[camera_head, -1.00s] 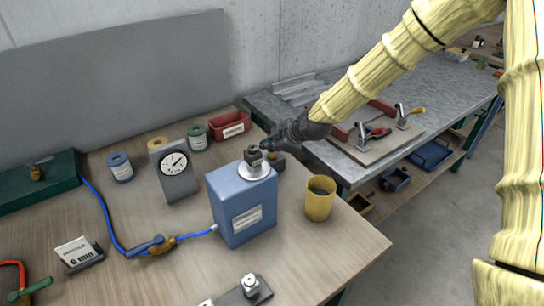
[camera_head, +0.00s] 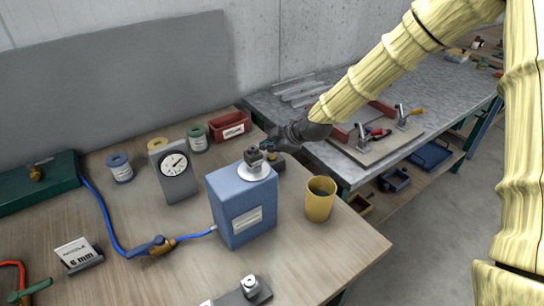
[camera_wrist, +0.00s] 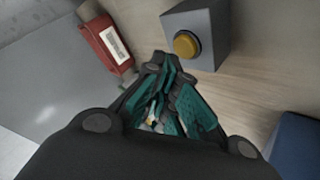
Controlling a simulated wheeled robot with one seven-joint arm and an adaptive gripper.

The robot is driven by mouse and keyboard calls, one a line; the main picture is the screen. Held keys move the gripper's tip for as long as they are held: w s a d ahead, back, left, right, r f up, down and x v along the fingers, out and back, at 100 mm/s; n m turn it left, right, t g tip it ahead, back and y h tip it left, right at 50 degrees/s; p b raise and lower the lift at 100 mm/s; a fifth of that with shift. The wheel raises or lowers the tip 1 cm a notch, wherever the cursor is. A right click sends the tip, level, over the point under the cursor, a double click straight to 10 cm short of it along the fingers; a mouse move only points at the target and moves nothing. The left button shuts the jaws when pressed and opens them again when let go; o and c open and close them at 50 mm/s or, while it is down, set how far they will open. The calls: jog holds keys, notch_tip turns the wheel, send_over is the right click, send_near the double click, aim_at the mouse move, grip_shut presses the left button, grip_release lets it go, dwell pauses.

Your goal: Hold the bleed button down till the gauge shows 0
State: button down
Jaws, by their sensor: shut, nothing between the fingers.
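The bleed button is a round yellow button (camera_wrist: 186,44) on a grey box (camera_wrist: 208,28), seen in the wrist view. In the head view the small box (camera_head: 278,161) is partly hidden behind the blue tank and my gripper. My gripper (camera_wrist: 160,66) is shut and empty, its fingertips just left of and below the button in the wrist view, apart from it in the picture. In the head view my gripper (camera_head: 270,146) is above the box. The gauge (camera_head: 174,164) is a white dial on a grey stand; its reading is too small to tell.
The blue tank (camera_head: 240,206) with a metal fitting (camera_head: 254,165) on top stands close to my gripper. A red bin (camera_head: 230,127) is behind, and a yellow mug (camera_head: 320,199) is to the right. A blue hose (camera_head: 110,220) crosses the left of the table.

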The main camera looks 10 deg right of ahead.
aim_at(270, 157)
jog(key=shift+f, duration=0.1)
jog(key=shift+f, duration=0.35)
jog(key=shift+f+b, duration=0.45)
jog(key=shift+b, duration=0.05)
dwell(0.8)
jog(key=shift+r, duration=0.15)
dwell(3.3)
jog(key=shift+r+p, duration=0.55)
jog(key=shift+r, duration=0.2)
jog(key=shift+r+p, duration=1.45)
jog(key=shift+r, duration=1.05)
jog(key=shift+r, duration=0.1)
